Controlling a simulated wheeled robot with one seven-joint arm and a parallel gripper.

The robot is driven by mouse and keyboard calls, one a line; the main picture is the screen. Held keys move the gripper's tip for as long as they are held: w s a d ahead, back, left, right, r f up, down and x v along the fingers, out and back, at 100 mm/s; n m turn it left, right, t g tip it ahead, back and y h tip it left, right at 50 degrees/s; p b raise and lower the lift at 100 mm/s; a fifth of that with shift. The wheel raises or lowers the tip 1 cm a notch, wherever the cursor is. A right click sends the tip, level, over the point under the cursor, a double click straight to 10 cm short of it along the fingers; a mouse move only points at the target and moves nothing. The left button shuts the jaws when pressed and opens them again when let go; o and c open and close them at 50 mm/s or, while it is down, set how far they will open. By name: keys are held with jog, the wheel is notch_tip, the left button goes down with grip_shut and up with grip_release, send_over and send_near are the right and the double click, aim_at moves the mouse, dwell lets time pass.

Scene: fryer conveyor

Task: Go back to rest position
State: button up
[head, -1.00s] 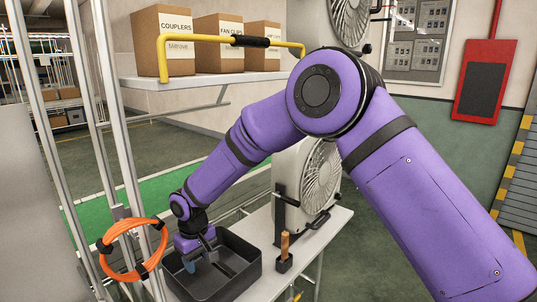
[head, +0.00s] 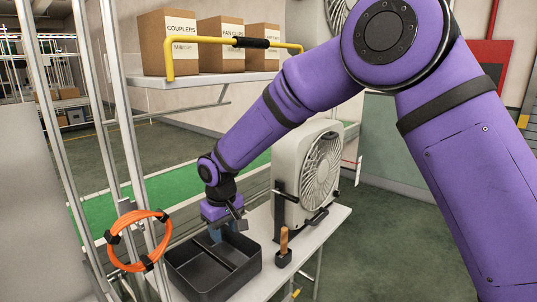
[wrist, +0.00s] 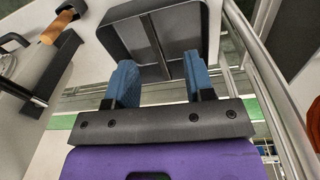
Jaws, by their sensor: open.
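My gripper (wrist: 161,88) is open in the wrist view, with its two blue fingers apart and nothing between them. In the head view my gripper (head: 222,234) is above the far part of the black divided tray (head: 215,288), its tips partly hidden by my wrist. The tray's near compartments look empty. The tray also shows beyond the fingers in the wrist view (wrist: 203,25).
The tray stands on a white table (head: 322,219) with a box fan (head: 300,180) and a wooden-handled tool in a black holder (head: 284,258). An orange cable coil (head: 112,250) hangs on the left posts. A shelf with boxes (head: 168,45) and a yellow bar (head: 205,40) is above.

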jog(key=s+d+r+m+t, duration=0.1)
jog(key=s+d+r+m, duration=0.15)
jog(key=d+r, duration=0.9)
jog(key=s+d+r+m+t, duration=0.15)
jog(key=s+d+r, duration=0.25)
jog(key=d+r, duration=0.7)
jog(key=s+d+m+t, duration=0.2)
jog(key=s+d+m, duration=0.2)
jog(key=s+d, duration=1.5)
jog(key=shift+s+m, duration=0.4)
jog(key=shift+s, duration=0.45)
jog(key=shift+f, duration=0.1)
